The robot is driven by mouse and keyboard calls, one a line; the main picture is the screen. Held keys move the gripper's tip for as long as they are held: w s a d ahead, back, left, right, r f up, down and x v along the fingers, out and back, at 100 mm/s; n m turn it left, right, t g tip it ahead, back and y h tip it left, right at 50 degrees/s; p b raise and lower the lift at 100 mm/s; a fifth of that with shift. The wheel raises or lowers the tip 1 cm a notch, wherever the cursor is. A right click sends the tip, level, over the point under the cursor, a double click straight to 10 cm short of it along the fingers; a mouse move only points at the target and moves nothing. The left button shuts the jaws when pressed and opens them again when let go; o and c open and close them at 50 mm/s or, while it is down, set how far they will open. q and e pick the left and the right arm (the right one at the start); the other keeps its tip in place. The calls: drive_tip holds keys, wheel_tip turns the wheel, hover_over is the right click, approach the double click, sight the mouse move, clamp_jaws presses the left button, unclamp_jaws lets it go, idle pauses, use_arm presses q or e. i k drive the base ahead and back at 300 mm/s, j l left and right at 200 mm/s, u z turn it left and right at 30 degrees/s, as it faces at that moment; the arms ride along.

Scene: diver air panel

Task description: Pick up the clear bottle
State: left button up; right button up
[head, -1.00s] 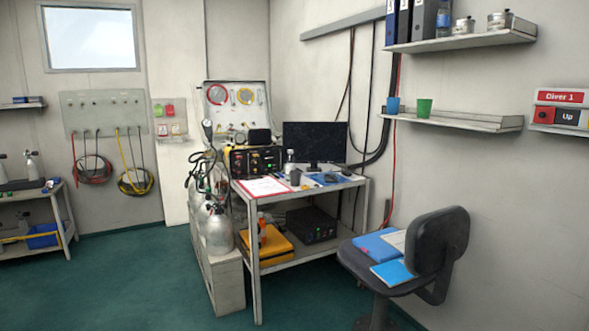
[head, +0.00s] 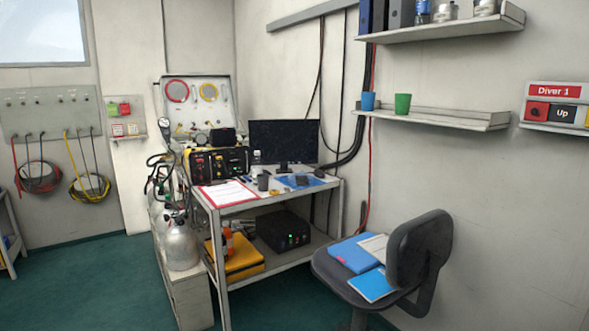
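A small clear-looking bottle (head: 256,163) stands upright on the desk (head: 334,183), just left of the black monitor (head: 284,142). Another bluish, see-through bottle (head: 424,12) stands on the upper wall shelf (head: 470,25), cut off by the top edge of the picture. Both are small in view, and I cannot tell which one the task means. Neither of my grippers is in view.
A black chair (head: 420,255) with blue folders (head: 352,253) stands right of the desk. Grey gas cylinders (head: 181,245) stand at its left. A lower shelf holds a blue cup (head: 368,101) and a green cup (head: 403,103). Green floor (head: 75,290) is clear at the left.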

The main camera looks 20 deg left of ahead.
sight(256, 167)
drive_tip(key=i+j+z, duration=0.35)
drive_tip(key=i+j, duration=0.75)
drive_tip(key=i+j+z, duration=0.1)
drive_tip(key=i+j, duration=0.25)
drive_tip(key=j, duration=0.25)
